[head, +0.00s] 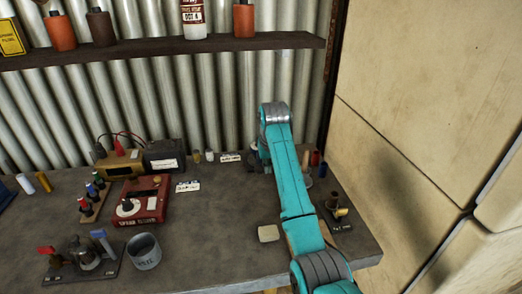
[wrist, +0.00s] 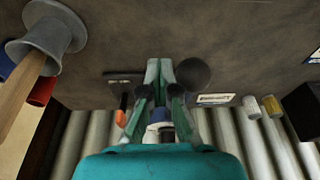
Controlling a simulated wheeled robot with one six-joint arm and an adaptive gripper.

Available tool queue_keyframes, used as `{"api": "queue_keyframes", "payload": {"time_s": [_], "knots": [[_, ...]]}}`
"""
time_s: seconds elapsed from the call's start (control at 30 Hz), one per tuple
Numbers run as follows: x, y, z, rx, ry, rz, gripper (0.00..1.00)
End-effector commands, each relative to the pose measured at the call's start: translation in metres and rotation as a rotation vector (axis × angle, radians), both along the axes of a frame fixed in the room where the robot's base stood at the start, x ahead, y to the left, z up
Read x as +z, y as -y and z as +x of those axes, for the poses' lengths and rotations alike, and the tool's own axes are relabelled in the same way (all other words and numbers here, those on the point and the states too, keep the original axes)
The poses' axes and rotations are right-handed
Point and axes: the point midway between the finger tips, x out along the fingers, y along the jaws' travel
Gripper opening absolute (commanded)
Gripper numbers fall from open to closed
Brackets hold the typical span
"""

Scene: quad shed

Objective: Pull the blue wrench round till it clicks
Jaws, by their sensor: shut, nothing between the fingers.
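A blue lever-like handle (head: 103,243), which looks like the blue wrench, sticks up from a metal fitting (head: 84,256) on a dark plate at the front left of the bench in the head view. A red handle (head: 46,250) is on the other side of that fitting. My gripper (wrist: 160,72) is shut and empty over the bench in the wrist view. In the head view it is mostly hidden by my arm, at the back right of the bench, well apart from the blue handle. The wrist view does not show the blue handle.
A grey tin (head: 143,251) stands just right of the fitting. A red tester box (head: 138,200) is behind it. A small beige block (head: 268,233) lies near my arm. A grey flared holder (wrist: 45,42) is left of my gripper. The bench middle is mostly clear.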

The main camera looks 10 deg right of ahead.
Motion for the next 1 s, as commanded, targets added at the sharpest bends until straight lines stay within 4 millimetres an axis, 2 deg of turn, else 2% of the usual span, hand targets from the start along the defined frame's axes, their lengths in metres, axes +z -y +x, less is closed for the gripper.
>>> {"api": "queue_keyframes", "payload": {"time_s": [1.0], "knots": [[0.000, -0.011, 0.000, 0.001, 0.000, 0.000, 0.00]]}}
